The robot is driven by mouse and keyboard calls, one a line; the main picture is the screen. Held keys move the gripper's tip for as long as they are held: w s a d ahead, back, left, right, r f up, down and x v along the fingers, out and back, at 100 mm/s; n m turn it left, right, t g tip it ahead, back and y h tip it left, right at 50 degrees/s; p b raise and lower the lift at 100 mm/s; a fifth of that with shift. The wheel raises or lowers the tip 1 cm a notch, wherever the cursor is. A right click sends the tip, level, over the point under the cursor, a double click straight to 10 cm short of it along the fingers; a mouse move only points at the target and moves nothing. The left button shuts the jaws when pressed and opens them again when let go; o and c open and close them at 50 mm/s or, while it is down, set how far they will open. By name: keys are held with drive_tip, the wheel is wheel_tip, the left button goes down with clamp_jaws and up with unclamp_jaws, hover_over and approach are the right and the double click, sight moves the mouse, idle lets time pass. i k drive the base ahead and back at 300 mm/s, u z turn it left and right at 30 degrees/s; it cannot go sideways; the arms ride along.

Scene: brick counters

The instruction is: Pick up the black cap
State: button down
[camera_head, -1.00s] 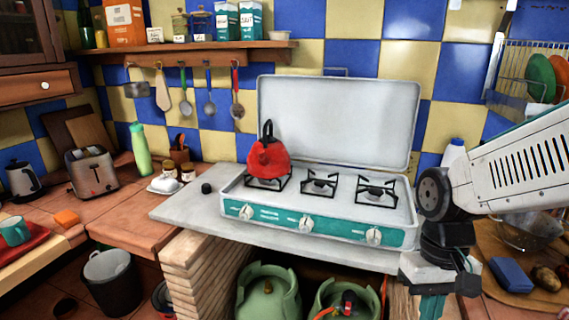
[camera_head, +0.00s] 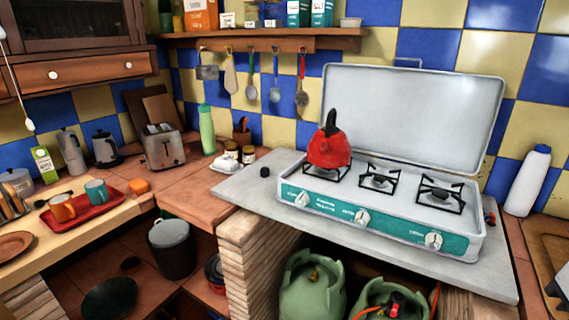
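The black cap (camera_head: 265,171) is a small dark cylinder. It lies on the grey slab (camera_head: 240,187) to the left of the gas stove, near the slab's back left part. Nothing covers it. My gripper is outside the present view, so its distance from the cap and its opening do not show.
A stove (camera_head: 385,212) with a red kettle (camera_head: 329,147) stands right of the cap. A white dish (camera_head: 227,162) and small jars (camera_head: 248,154) are close on its left. A green bottle (camera_head: 207,130) and toaster (camera_head: 162,147) stand farther left. The slab around the cap is clear.

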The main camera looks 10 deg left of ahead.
sight(264, 171)
drive_tip(key=u, duration=0.8)
drive_tip(key=k, duration=1.1)
drive_tip(key=u, duration=1.25)
drive_tip(key=i, duration=1.3)
drive_tip(key=z, duration=1)
drive_tip(key=i, duration=0.8)
drive_tip(key=z, duration=1.4)
drive_tip(key=i, duration=0.85)
drive_tip(key=z, duration=0.1)
